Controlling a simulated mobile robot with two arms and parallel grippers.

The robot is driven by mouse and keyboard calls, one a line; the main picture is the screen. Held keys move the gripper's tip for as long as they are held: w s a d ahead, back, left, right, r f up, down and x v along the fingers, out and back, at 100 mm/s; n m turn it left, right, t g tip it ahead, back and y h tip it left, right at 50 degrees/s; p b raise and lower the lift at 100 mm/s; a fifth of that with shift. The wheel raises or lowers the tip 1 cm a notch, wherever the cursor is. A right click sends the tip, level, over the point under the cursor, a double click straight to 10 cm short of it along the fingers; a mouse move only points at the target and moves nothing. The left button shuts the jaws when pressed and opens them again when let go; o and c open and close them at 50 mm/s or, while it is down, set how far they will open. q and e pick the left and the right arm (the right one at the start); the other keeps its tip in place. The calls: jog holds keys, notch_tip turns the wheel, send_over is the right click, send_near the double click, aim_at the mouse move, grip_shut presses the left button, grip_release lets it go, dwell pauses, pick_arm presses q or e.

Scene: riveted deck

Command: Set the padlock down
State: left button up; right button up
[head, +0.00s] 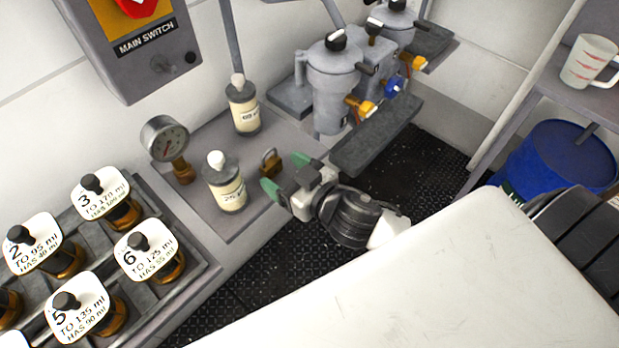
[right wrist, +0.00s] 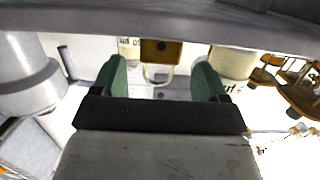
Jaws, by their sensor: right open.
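The small brass padlock (head: 271,162) is on the grey bench top (head: 230,215), close to the bench's right edge. In the right wrist view the padlock (right wrist: 160,50) shows its brass body and its pale shackle, centred beyond the green fingertips. My right gripper (head: 288,177) is open, with its fingers apart and nothing seen between them. It is just in front of the padlock, and I see no finger pressing on it. The right wrist view shows the open right gripper (right wrist: 160,80) too. My left gripper is not in view.
Two cream-labelled bottles (head: 226,185) (head: 243,107) and a pressure gauge (head: 165,140) stand near the padlock. A grey machine (head: 333,85) is behind. Numbered amber bottles (head: 150,262) sit in a rack at lower left. A blue bin (head: 560,155) is at right.

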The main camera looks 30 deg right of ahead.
jog(key=b+v, duration=0.1)
jog(key=v, duration=0.6)
jog(key=shift+s, duration=0.35)
jog(key=shift+d, duration=0.15)
jog(key=s+d+f+m+g+h, duration=0.1)
jog(key=d+f+g+h, duration=0.3)
jog(key=f, duration=1.3)
jog(key=s+d+f+g+h, duration=0.1)
jog(key=s+d+f+g, duration=0.3)
jog(key=f, duration=1.3)
jog(key=s+d+f+g, duration=0.2)
jog(key=s+f, duration=0.4)
jog(key=f, duration=0.4)
jog(key=s+a+f+g+p, duration=0.1)
jog(key=s+a+f+g, duration=0.1)
jog(key=s, duration=0.6)
jog(key=s+a+f+g+p, duration=0.1)
jog(key=s+a+f+g, duration=0.1)
jog(key=s+f, duration=0.3)
jog(key=s, duration=0.3)
jog(key=shift+m+h, duration=0.3)
jog(key=shift+f, duration=0.2)
jog(key=shift+c, duration=0.3)
